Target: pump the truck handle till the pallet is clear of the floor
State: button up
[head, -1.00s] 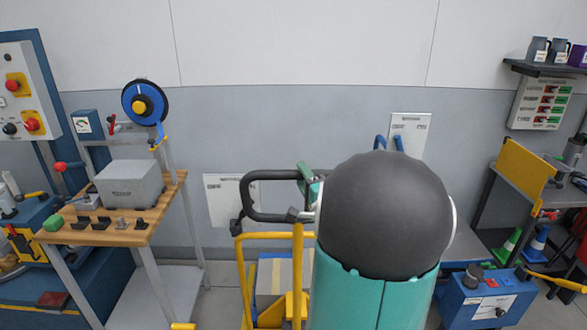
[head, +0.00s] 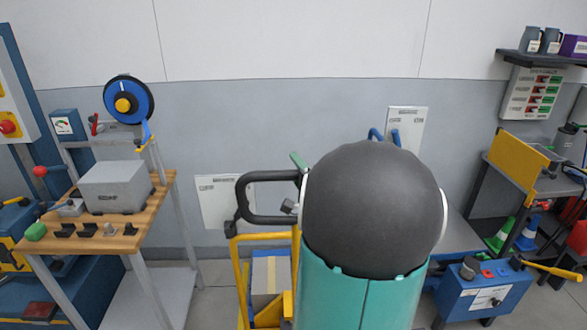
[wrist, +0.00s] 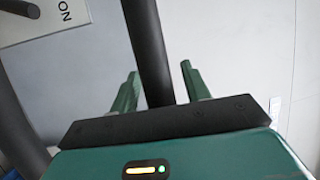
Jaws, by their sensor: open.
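The truck handle, a black loop (head: 240,205), rises above a yellow frame (head: 238,270) in the middle of the head view. My own arm covers its right end. My gripper (wrist: 160,85) is open in the wrist view, with its two green fingers apart. A black bar of the handle (wrist: 146,40) runs between the fingers, with a gap on each side. In the head view only a bit of green finger (head: 298,160) shows past my arm. A box with tape (head: 270,275) stands behind the yellow frame. The pallet and its height off the floor are hidden.
A wooden-topped bench (head: 95,235) with a grey box (head: 115,187) and a blue reel (head: 128,99) stands at left. A blue unit (head: 485,297) with a yellow lever is at lower right, beside cones (head: 500,236). A grey wall closes the back.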

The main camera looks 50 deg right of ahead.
jog(key=shift+w, duration=0.25)
jog(key=shift+s, duration=0.3)
jog(key=shift+c, duration=0.2)
jog(key=shift+w, duration=0.15)
jog(key=c, duration=0.4)
grip_shut()
jog(key=shift+s+a, duration=0.15)
jog(key=shift+s, duration=0.15)
